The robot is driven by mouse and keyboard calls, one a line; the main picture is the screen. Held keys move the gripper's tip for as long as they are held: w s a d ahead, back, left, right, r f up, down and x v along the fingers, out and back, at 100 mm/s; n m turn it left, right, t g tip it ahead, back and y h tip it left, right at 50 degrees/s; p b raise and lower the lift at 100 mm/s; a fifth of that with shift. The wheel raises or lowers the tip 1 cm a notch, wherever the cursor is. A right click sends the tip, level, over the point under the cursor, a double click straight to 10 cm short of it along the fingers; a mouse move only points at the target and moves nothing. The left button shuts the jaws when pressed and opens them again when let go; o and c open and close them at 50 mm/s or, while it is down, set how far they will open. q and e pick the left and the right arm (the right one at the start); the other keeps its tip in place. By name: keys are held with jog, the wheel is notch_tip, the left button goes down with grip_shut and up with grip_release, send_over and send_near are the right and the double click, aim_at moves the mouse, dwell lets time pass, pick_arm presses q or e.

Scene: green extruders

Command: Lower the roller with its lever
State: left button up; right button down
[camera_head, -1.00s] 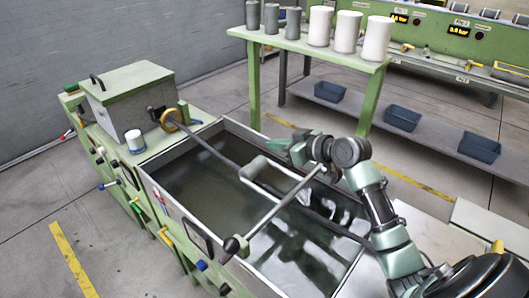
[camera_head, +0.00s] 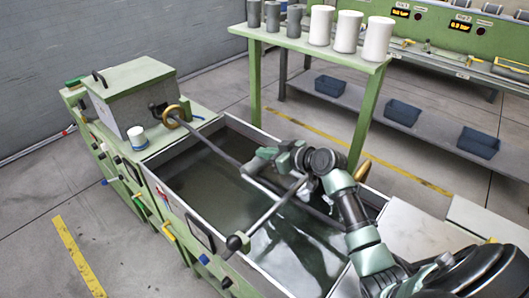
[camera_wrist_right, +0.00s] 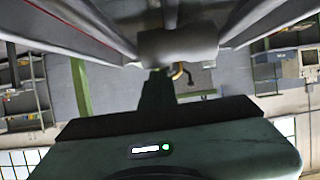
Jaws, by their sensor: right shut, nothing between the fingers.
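A lever, a dark rod with a black ball knob (camera_head: 236,243), slants from the tank's near wall up and right over the tank. Its far end meets my right arm in the picture. A pale grey bent piece (camera_head: 252,167), perhaps part of the roller frame, shows beside my right gripper (camera_head: 268,157). The gripper is over the tank, shut and empty, well away from the knob. It partly hides the frame; I cannot tell whether it touches it. In the right wrist view a grey cylinder (camera_wrist_right: 178,45) lies just beyond the gripper (camera_wrist_right: 156,92). My left gripper is out of view.
The long tank (camera_head: 225,195) holds dark liquid. A dark bar crosses it from a brass ring (camera_head: 173,113). A green table (camera_head: 300,42) with grey and white cylinders stands behind.

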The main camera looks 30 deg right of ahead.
aim_at(263, 167)
jog(key=shift+w+f+g+p, duration=0.2)
jog(key=shift+f+g+p, duration=0.4)
jog(key=shift+p, duration=0.25)
jog(key=shift+w+a+f+g+h+p, duration=0.1)
jog(key=shift+f+g+h+p, duration=0.2)
jog(key=shift+f, duration=0.2)
jog(key=shift+w+f+g+h+p, duration=0.1)
jog(key=shift+f+g+h, duration=0.1)
jog(key=shift+f+g, duration=0.25)
notch_tip(263, 167, down, 4)
jog(key=shift+s+r+b, duration=0.1)
jog(key=shift+r+b, duration=0.05)
jog(key=shift+b, duration=0.45)
jog(key=shift+f, duration=0.3)
jog(key=shift+s+f+g, duration=0.25)
jog(key=shift+f+g, duration=0.1)
jog(key=shift+f, duration=0.4)
jog(key=shift+s+f+g, duration=0.2)
jog(key=shift+f+g, duration=0.1)
jog(key=shift+f, duration=0.45)
jog(key=shift+d, duration=0.2)
